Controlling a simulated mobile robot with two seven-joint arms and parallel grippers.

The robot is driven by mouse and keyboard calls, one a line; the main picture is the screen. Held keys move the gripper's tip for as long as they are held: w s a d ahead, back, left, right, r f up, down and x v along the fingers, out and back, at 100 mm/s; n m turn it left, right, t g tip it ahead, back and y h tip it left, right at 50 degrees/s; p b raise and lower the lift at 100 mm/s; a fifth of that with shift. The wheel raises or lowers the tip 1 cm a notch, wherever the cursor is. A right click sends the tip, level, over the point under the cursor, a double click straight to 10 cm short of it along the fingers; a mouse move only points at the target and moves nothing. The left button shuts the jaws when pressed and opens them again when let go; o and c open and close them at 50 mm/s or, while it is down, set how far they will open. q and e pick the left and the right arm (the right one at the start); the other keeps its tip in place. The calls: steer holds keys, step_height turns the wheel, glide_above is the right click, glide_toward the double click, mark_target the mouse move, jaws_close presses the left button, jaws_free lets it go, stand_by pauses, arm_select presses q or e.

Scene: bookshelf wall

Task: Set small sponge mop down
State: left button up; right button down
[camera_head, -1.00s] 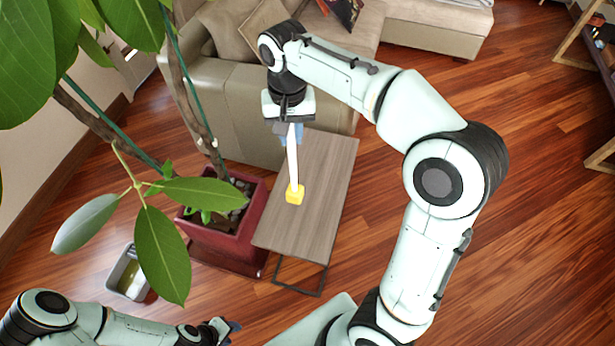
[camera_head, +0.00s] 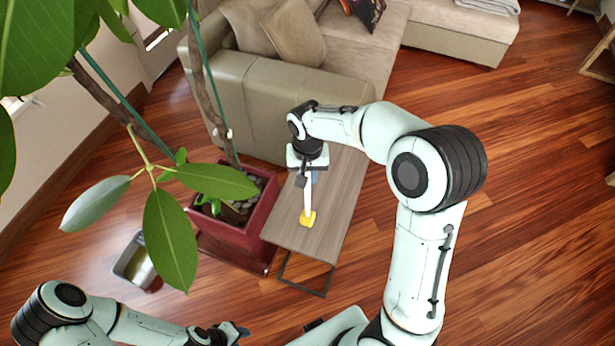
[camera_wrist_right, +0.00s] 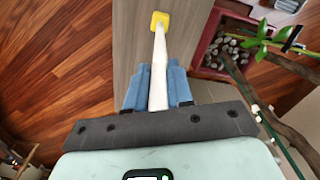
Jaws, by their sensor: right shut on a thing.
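The small sponge mop has a white handle and a yellow sponge head (camera_head: 308,218). It also shows in the right wrist view, its white handle (camera_wrist_right: 159,65) between the blue fingers. My right gripper (camera_head: 313,178) is shut on the handle, above the narrow grey-brown wooden table (camera_head: 341,190). The yellow head points toward the table's near end; I cannot tell whether it touches the top. My left gripper (camera_head: 238,332) is at the bottom of the head view, away from the mop; its jaw opening is unclear.
A dark red planter (camera_head: 243,235) with a leafy plant stands left of the table. A beige sofa (camera_head: 270,100) is behind it. A small grey bin (camera_head: 136,262) sits on the floor at left. The table top around the mop looks bare.

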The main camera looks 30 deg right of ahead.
steer(key=shift+f, duration=0.5)
steer(key=shift+f, duration=0.1)
steer(key=shift+f, duration=0.2)
steer(key=c, duration=1)
jaws_free()
steer(key=shift+r, duration=0.1)
steer(key=shift+r, duration=0.15)
